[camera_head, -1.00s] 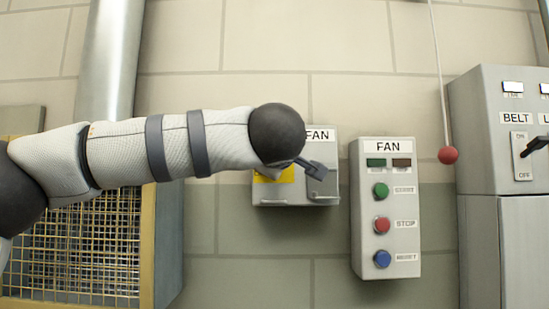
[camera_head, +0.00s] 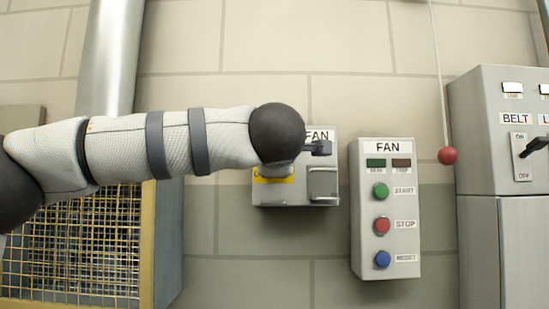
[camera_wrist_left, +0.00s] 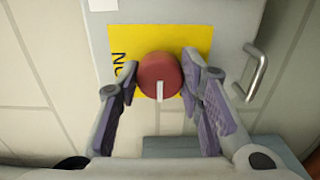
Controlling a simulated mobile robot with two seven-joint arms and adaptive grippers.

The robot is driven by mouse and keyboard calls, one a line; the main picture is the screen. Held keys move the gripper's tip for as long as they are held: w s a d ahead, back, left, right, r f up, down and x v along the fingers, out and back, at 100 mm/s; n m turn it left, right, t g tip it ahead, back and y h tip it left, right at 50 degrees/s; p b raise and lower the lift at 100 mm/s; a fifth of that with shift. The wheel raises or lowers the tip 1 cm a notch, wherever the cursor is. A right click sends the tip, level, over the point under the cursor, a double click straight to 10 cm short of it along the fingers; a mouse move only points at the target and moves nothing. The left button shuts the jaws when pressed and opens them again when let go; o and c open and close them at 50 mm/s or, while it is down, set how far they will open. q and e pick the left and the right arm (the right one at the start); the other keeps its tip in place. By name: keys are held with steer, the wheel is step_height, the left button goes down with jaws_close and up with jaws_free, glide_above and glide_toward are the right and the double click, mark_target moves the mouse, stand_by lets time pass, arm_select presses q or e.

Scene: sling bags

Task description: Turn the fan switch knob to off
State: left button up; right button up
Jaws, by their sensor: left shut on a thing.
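The fan switch box (camera_head: 265,195) is a grey wall box labelled FAN, with a yellow plate (camera_head: 272,180) and a metal handle on its right side. In the left wrist view, the round red knob (camera_wrist_left: 158,70) sits on the yellow plate (camera_wrist_left: 198,38) and has a white mark pointing down in that picture. A rotated ON label shows left of the knob. My left gripper (camera_wrist_left: 160,76) is shut on the knob, one finger on each side. In the head view my arm hides the knob and most of the gripper. My right gripper is not in view.
A FAN button panel (camera_head: 405,205) with green, red and blue buttons is right of the switch box. A red ball (camera_head: 448,155) hangs on a cord beside the BELT cabinet (camera_head: 485,100). A yellow-framed mesh guard (camera_head: 148,245) is below my left arm.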

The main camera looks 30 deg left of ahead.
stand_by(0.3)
arm_select(q)
steer(key=o, duration=1.2)
steer(key=shift+c, duration=0.2)
steer(key=v, duration=1.2)
